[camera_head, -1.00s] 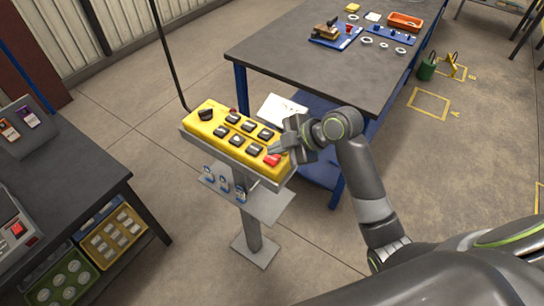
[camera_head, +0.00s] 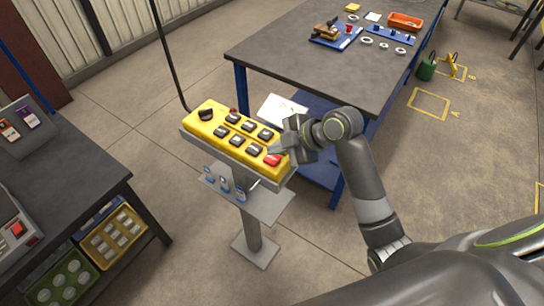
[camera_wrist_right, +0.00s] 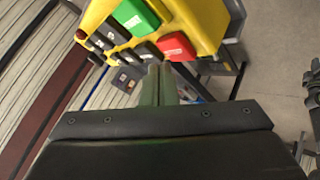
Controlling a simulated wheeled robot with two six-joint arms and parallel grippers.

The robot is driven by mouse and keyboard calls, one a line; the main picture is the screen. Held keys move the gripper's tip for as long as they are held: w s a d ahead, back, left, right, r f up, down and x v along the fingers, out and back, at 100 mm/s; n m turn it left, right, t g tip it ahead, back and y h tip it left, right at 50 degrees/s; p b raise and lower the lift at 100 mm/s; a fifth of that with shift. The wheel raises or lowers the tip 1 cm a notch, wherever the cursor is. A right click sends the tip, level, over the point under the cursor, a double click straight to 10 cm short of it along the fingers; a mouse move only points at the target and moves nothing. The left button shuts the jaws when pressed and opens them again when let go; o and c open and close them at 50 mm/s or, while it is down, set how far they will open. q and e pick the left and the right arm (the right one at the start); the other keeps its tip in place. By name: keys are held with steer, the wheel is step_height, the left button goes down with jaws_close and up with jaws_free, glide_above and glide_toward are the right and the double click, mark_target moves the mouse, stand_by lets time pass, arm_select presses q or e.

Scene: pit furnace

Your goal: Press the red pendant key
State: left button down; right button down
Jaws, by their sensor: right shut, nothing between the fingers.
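The yellow pendant (camera_head: 203,127) lies on a grey tray on a post, with rows of dark keys. The red key (camera_head: 272,160) is at its near right end. In the right wrist view the red key (camera_wrist_right: 177,46) shows beside a green key (camera_wrist_right: 136,17). My right gripper (camera_head: 271,151) is shut and empty, its fingertips close by the red key. In the wrist view its fingers (camera_wrist_right: 159,70) end just below and left of the red key. I cannot tell whether they touch it. My left gripper is not in view.
A workbench (camera_head: 290,50) with blue legs stands behind the pendant. A dark table (camera_head: 85,165) with panels is at the left. A small shelf (camera_head: 265,207) with blue-and-white tags sits on the post. A black cable (camera_head: 168,55) hangs at the pendant's far end.

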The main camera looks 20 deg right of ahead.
mark_target(277, 159)
steer(key=shift+f, duration=0.15)
steer(key=shift+f, duration=0.3)
steer(key=shift+f+b, duration=0.45)
steer(key=shift+b, duration=0.15)
stand_by(0.6)
steer(key=shift+r, duration=0.1)
steer(key=shift+r+p, duration=0.8)
steer(key=shift+p, duration=0.05)
step_height(277, 159, up, 5)
steer(key=p, duration=0.4)
stand_by(0.4)
